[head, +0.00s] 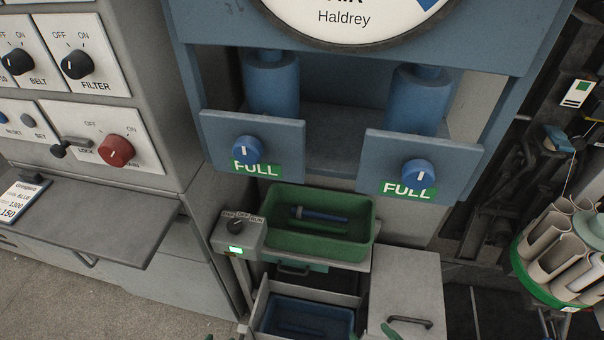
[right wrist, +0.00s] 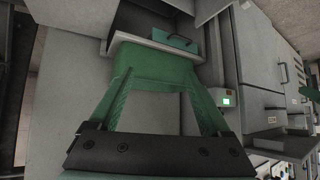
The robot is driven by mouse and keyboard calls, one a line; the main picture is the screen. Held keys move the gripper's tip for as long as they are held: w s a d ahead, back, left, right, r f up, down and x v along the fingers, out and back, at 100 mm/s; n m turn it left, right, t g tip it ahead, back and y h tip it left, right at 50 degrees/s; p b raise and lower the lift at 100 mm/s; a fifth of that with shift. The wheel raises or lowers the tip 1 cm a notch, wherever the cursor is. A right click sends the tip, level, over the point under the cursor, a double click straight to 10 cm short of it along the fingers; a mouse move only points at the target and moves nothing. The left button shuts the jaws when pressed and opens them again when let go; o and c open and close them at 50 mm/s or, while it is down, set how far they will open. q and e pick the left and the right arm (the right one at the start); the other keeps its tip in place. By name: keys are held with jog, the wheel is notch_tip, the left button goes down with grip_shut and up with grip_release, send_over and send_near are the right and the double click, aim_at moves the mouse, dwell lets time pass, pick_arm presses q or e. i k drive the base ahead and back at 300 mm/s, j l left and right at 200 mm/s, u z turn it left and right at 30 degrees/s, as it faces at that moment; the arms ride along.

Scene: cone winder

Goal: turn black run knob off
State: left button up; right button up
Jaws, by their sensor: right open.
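A small black knob (head: 237,226) sits on top of a small grey control box (head: 252,240), left of the green bin. Small labels stand behind the knob, OFF seemingly in the middle; its pointer is too small to read surely. A green light (head: 236,250) glows on the box's front. In the right wrist view this light (right wrist: 226,101) shows right of my gripper; the knob is not clear there. My right gripper (right wrist: 158,78) is open, its green fingers apart with nothing held. My left gripper is not identifiable.
Below are a drawer with a blue bin (head: 264,322) and a grey cabinet (head: 405,278). A shelf (head: 110,225) juts out at left. Blue knobs labelled FULL are above; red and black knobs are upper left.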

aim_at(234, 225)
jog(key=k+j, duration=0.15)
jog(key=k, duration=0.7)
jog(key=k+j, duration=0.1)
jog(key=k, duration=0.75)
